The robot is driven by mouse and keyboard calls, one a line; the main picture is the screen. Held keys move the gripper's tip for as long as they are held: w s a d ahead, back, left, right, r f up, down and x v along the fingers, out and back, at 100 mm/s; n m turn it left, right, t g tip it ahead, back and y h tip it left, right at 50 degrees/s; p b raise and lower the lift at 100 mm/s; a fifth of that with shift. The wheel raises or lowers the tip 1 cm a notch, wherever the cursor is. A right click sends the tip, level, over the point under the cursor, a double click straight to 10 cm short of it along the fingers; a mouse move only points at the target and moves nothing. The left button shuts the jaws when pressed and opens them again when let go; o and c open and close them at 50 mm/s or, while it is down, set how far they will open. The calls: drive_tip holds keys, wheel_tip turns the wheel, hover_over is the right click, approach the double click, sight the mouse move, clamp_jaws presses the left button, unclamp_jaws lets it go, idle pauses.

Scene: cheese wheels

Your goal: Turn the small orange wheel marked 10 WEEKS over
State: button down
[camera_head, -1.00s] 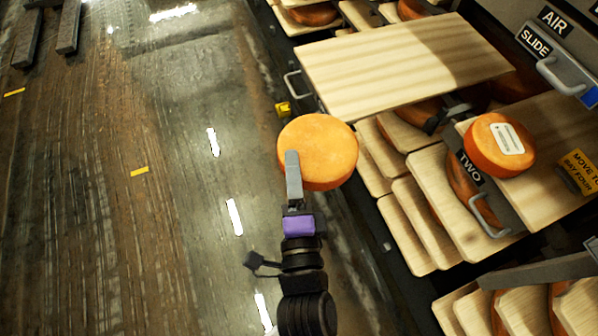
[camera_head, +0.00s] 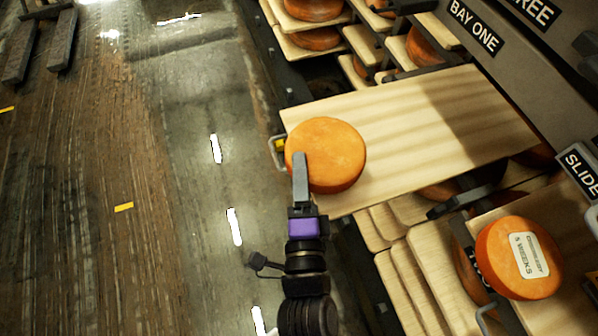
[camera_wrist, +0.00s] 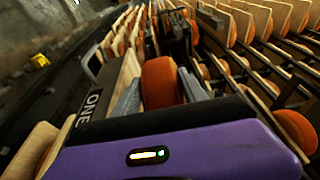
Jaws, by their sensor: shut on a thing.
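A small orange wheel (camera_head: 328,150) is held in my gripper (camera_head: 301,172), with a plain face up and no label showing on that face. It also shows in the wrist view (camera_wrist: 160,83), edge-on between the two grey fingers of my gripper (camera_wrist: 158,92). In the head view the wheel overlaps the left end of a bare pulled-out board (camera_head: 420,125). I cannot tell whether it touches the board. The marking on the held wheel is hidden.
Another orange wheel (camera_head: 518,257), labelled 5 WEEKS, lies on a second pulled-out board at the lower right. Racks of boards and wheels fill the right side, with a BAY ONE sign (camera_head: 474,25). The floor at left (camera_head: 110,180) is open.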

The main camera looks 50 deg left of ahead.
drive_tip(key=shift+f+b, duration=1.8)
drive_tip(key=shift+f, duration=0.1)
drive_tip(key=shift+f+b, duration=0.3)
drive_tip(key=c, duration=0.6)
unclamp_jaws()
drive_tip(key=shift+o, duration=0.2)
drive_tip(key=v, duration=0.7)
drive_tip(key=shift+s+d+b, duration=0.3)
drive_tip(key=shift+b, duration=0.1)
drive_tip(key=shift+f, duration=0.1)
